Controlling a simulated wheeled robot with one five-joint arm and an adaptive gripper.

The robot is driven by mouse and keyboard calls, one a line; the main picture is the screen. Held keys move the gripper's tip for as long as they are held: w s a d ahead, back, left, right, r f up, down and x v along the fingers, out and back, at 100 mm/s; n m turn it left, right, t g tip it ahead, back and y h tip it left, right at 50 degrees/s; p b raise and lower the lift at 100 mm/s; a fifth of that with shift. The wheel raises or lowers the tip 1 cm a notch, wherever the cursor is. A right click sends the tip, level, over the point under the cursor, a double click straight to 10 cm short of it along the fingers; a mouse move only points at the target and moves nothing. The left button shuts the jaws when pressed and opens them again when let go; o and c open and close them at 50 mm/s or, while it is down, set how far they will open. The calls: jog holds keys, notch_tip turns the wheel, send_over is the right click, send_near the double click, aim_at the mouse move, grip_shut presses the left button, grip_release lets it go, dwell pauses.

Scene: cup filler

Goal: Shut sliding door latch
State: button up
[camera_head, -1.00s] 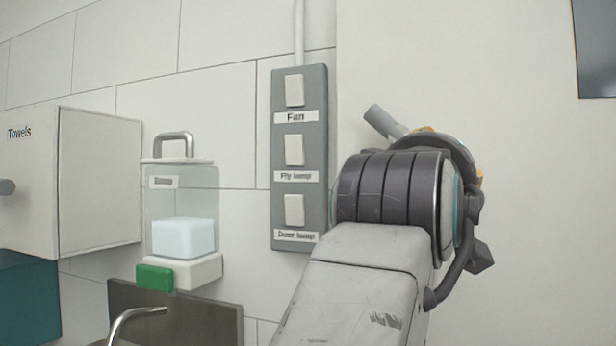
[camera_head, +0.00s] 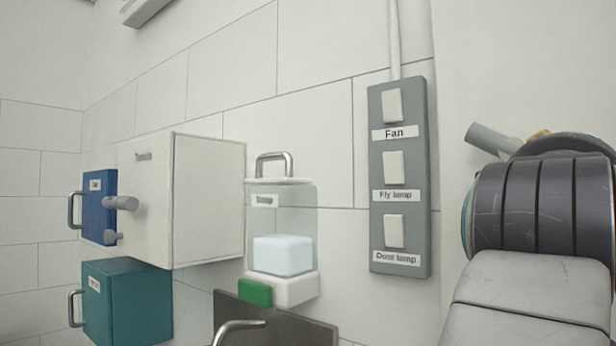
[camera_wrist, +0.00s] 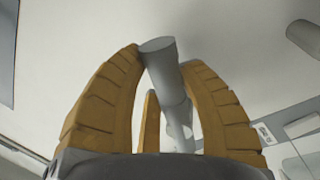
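A grey round bar, which looks like the latch handle (camera_head: 488,140), sticks out to the left beside my wrist in the head view, against the pale panel at the right. In the wrist view, the bar (camera_wrist: 165,70) stands between the orange-yellow fingers of my gripper (camera_wrist: 163,62), its flat end showing at the fingertips. The fingers curve in close on both sides of it. I cannot tell whether they press on it. In the head view my wrist hides most of the gripper, and only a bit of orange shows. The latch's seat is not clearly visible.
A grey switch panel (camera_head: 400,262) is on the tiled wall left of my arm. Further left are a soap dispenser (camera_head: 285,220), a white towel box (camera_head: 208,200), and blue (camera_head: 97,205) and teal (camera_head: 128,300) boxes. Another grey cylinder (camera_wrist: 305,38) is at upper right in the wrist view.

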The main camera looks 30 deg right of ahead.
jog(key=o, duration=0.5)
jog(key=shift+o, duration=0.2)
jog(key=shift+a, duration=0.1)
jog(key=v, duration=0.7)
jog(key=shift+a, duration=0.15)
